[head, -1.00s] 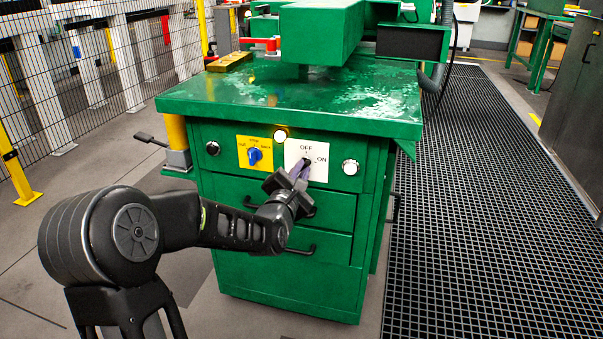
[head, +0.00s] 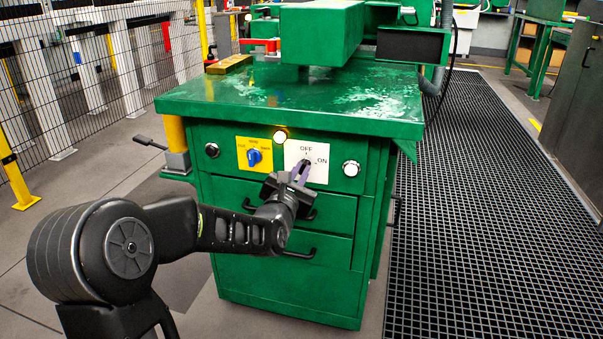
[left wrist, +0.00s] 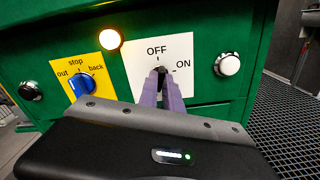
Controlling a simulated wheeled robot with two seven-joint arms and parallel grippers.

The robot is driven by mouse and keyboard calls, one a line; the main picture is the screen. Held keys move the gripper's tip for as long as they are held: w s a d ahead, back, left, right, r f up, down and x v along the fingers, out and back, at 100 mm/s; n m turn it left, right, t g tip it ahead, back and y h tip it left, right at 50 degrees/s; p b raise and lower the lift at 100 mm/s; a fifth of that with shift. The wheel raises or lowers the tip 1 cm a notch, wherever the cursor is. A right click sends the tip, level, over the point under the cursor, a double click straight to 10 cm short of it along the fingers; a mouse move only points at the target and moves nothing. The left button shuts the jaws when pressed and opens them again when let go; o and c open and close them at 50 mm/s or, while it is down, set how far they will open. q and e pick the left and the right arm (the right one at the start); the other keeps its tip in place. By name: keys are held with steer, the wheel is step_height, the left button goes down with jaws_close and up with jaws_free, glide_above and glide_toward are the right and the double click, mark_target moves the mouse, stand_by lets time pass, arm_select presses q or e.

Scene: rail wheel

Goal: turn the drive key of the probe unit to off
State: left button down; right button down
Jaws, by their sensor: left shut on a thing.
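The drive key (left wrist: 161,70) is a small dark piece on a white plate (head: 320,176) marked OFF at the top and ON at the right. The plate is on the front of the green probe unit (head: 225,136). My left gripper (head: 302,172) is shut on the key, its two purple fingertips (left wrist: 162,84) on either side of it in the left wrist view. The fingers hide most of the key, so I cannot tell exactly which mark it points to. My right gripper is not in view.
Left of the plate is a yellow plate with a blue selector knob (head: 254,157) marked out, stop and back. A lit lamp (head: 281,135) is above. A white button (head: 351,168) is to the right, a black knob (head: 212,150) far left. Drawer handles (head: 300,251) stick out below.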

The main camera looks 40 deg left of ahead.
arm_select(q)
steer(key=shift+f, duration=0.15)
steer(key=shift+n+b, duration=0.55)
steer(key=shift+n, duration=0.25)
steer(key=shift+n+b, duration=0.75)
steer(key=shift+n, duration=0.35)
steer(key=c, duration=2)
jaws_free()
steer(key=shift+n, duration=0.3)
steer(key=o, duration=0.7)
steer(key=shift+b+v, duration=0.5)
steer(key=shift+v, duration=0.7)
steer(key=b+v, duration=0.1)
steer(key=v, duration=0.3)
steer(key=shift+s+d, duration=0.1)
steer(key=shift+s, duration=0.2)
